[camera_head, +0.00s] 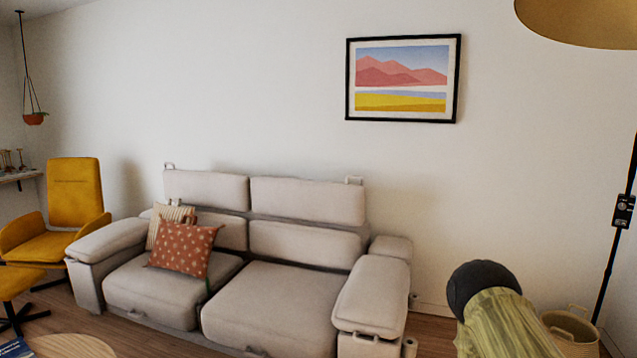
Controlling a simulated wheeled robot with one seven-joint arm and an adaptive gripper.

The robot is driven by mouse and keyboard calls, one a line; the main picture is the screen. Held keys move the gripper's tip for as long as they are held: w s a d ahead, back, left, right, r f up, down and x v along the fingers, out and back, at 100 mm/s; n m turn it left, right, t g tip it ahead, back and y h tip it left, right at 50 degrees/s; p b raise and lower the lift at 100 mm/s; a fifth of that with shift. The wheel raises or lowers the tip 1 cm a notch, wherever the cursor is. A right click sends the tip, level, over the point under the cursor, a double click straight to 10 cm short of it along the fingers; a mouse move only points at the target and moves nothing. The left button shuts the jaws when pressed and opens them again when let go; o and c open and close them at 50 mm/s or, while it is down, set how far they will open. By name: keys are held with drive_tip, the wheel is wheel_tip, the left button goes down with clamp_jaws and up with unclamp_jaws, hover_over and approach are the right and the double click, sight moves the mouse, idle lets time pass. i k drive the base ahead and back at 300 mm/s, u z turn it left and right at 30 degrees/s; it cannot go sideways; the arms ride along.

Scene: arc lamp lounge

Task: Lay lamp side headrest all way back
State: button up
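The lamp-side headrest (307,200) is the right one on the beige two-seat sofa (285,305). It stands raised above the right backrest cushion (305,243), with a dark gap between them, and looks upright. A small light tab (354,180) shows at its top right corner. The other headrest (206,190) is also raised at the left, with a small loop at its top left corner. The arc lamp's black pole (617,225) and brass shade (585,20) are at the right edge. My gripper is not in view.
A dark rounded end (483,283) with a yellow-green striped body blocks the lower right; I cannot tell what it is. A woven basket (570,330) stands behind it. Two cushions (186,248) lean on the left seat. A round wooden table (70,346) is at lower left.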

sight(340, 204)
drive_tip(key=u, duration=0.25)
drive_tip(key=i, duration=1.85)
drive_tip(key=u, duration=0.25)
